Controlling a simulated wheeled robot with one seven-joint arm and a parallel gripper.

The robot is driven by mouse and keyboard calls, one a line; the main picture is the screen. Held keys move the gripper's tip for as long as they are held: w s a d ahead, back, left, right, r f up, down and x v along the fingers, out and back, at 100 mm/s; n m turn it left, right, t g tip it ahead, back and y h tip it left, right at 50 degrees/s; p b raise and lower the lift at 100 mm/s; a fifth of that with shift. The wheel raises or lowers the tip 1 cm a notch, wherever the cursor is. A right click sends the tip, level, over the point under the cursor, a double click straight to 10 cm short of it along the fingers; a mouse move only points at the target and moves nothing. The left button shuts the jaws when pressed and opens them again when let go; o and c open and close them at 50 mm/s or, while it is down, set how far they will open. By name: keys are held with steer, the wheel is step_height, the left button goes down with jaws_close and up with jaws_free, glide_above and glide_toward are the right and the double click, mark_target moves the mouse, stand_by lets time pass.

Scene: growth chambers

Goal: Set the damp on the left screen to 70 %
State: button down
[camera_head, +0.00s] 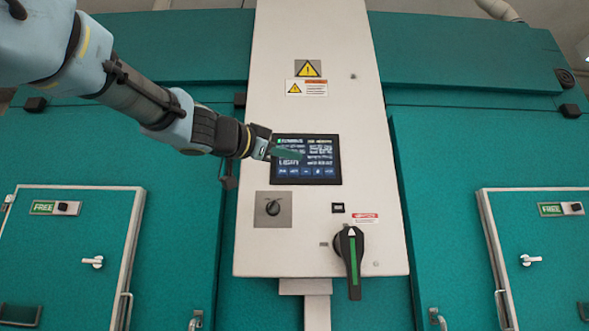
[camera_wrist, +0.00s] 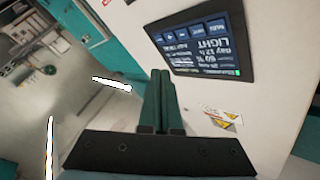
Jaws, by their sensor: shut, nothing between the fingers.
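A dark touch screen (camera_head: 325,174) is set in a white control panel (camera_head: 318,235). In the wrist view the screen (camera_wrist: 208,45) shows upside down, with a large word that looks like LIGHT, smaller lines below it and a row of buttons. A line there seems to read 60 %, but I cannot read the rest. No damp value is legible. My gripper (camera_head: 292,155) comes from the upper left and covers part of the screen's left side. In the wrist view my gripper (camera_wrist: 160,73) has its green fingers together and empty, pointing beside the screen; contact cannot be told.
Below the screen are a small black knob (camera_head: 273,208) and a large rotary switch (camera_head: 350,255) with a green stripe. Warning labels (camera_head: 307,69) sit above. Teal chamber doors labelled FREE stand left (camera_head: 75,255) and right (camera_head: 540,235).

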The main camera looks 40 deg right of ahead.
mark_target(290, 167)
steer(key=w+d+p, duration=0.1)
steer(key=w+d, duration=0.1)
steer(key=w+d+p, duration=0.1)
steer(key=w+d, duration=0.1)
steer(key=w, duration=0.1)
steer(key=shift+f, duration=0.1)
steer(key=shift+w+d, duration=0.3)
steer(key=shift+w+d, duration=0.1)
steer(key=shift+w, duration=0.05)
stand_by(1.8)
steer(key=shift+w+d+b, duration=0.15)
steer(key=shift+b, duration=0.25)
steer(key=shift+w+d, duration=0.2)
steer(key=shift+w, duration=0.05)
stand_by(0.6)
steer(key=shift+s+a+b, duration=0.1)
steer(key=shift+b, duration=0.4)
steer(key=shift+s+a+b, duration=0.15)
steer(key=shift+b, duration=0.15)
steer(key=shift+s+a, duration=0.25)
steer(key=shift+s, duration=0.05)
